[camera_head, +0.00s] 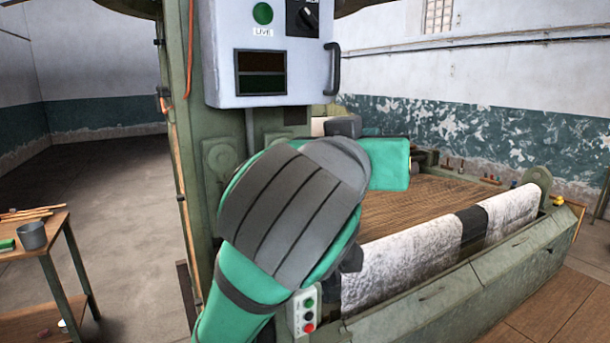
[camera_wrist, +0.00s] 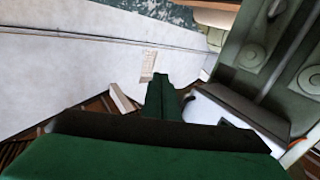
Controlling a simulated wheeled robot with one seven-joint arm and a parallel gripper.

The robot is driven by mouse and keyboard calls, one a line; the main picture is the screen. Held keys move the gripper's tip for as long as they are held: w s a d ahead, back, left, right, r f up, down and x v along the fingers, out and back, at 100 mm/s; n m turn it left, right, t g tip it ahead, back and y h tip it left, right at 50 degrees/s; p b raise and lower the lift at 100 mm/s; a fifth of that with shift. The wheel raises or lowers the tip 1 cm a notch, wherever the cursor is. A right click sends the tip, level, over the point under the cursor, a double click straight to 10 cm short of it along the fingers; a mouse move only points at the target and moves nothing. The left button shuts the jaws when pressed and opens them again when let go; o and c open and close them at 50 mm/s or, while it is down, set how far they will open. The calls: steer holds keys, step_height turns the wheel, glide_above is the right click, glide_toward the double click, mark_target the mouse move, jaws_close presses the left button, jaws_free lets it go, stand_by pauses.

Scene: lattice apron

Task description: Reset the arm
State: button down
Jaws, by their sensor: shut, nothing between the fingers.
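My green and grey arm (camera_head: 295,215) rises in front of the machine in the head view, bent at a large grey joint. A teal link of it points right, over the woven bed. My gripper (camera_wrist: 163,84) shows in the wrist view as a narrow dark green shape. Its fingers are together with nothing between them. It appears clear of the surfaces around it. In the head view I cannot make out the fingers behind the arm.
A grey control box (camera_head: 270,60) hangs on the green machine frame just above my arm. A white roll (camera_head: 410,262) and a small button box (camera_head: 304,314) are close on the right. A wooden table with a grey bucket (camera_head: 32,235) stands left. Open floor (camera_head: 115,200) lies between.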

steer(key=w+a+f+n, duration=0.2)
steer(key=w+f, duration=0.4)
steer(key=f, duration=0.6)
steer(key=s+a+f+n+t+y, duration=0.1)
steer(key=a+f+n+y, duration=0.15)
steer(key=f, duration=1.35)
steer(key=s+a+f+n+t+y, duration=0.1)
steer(key=f+n, duration=0.2)
steer(key=f, duration=1.4)
steer(key=s+a+f+g+y, duration=0.1)
steer(key=s+a+f+y, duration=0.2)
steer(key=s+f, duration=1.3)
steer(key=s+f+m+g, duration=0.1)
steer(key=s+f+m, duration=0.1)
steer(key=s, duration=1)
steer(key=s+a+f+m+g+y, duration=0.1)
steer(key=s+f, duration=0.1)
steer(key=s, duration=0.9)
steer(key=shift+s+a+f+m, duration=0.2)
steer(key=shift+s+a+m, duration=0.1)
steer(key=shift+s+m, duration=0.1)
